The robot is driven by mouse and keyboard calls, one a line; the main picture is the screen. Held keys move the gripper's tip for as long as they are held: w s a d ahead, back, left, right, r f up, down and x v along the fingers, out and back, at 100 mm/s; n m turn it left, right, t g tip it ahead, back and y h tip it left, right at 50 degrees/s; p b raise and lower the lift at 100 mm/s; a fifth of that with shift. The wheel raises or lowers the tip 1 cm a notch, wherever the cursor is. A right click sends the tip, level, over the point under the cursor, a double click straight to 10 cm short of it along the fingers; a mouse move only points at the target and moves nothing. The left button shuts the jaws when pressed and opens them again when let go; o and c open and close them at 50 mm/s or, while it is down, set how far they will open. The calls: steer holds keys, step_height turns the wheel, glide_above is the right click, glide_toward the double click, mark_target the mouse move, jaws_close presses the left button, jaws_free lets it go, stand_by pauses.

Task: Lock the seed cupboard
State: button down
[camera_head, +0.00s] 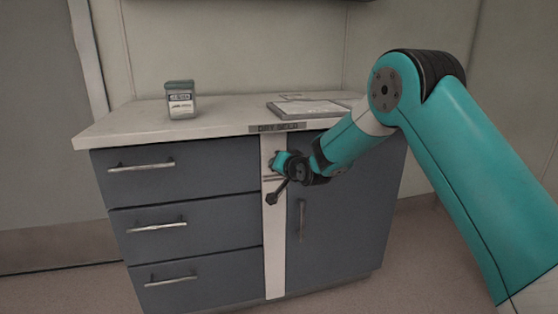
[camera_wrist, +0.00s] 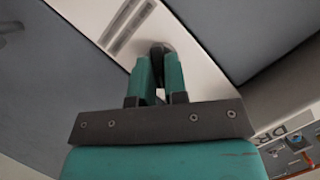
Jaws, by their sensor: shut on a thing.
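The seed cupboard is the blue-grey door (camera_head: 340,215) on the right of the cabinet, and it looks closed. A white upright strip (camera_head: 275,250) runs beside it and also shows in the wrist view (camera_wrist: 205,60). My gripper (camera_head: 277,161) is at the upper part of this strip. In the wrist view my gripper (camera_wrist: 159,62) has its two teal fingers closed on a dark rounded knob (camera_wrist: 160,48) at the strip. The fingers hide part of the knob, and I cannot tell which way it is turned.
Several drawers with bar handles (camera_head: 157,227) fill the left side and look closed. A labelled jar (camera_head: 181,100) and a flat tablet or clipboard (camera_head: 308,109) are on the pale worktop (camera_head: 225,115). A slotted plate (camera_wrist: 130,25) lies near the knob. Floor is clear in front.

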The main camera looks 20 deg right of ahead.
steer(key=shift+a+r+n+h+p, duration=0.15)
steer(key=shift+n+h+p, duration=0.35)
steer(key=shift+n+h, duration=0.55)
steer(key=shift+a+n+h+p, duration=0.15)
steer(key=shift+n+h+p, duration=0.45)
steer(key=shift+n, duration=0.85)
steer(key=c, duration=1.1)
jaws_free()
steer(key=shift+c, duration=0.2)
steer(key=shift+w+d, duration=0.1)
steer(key=shift+d, duration=0.05)
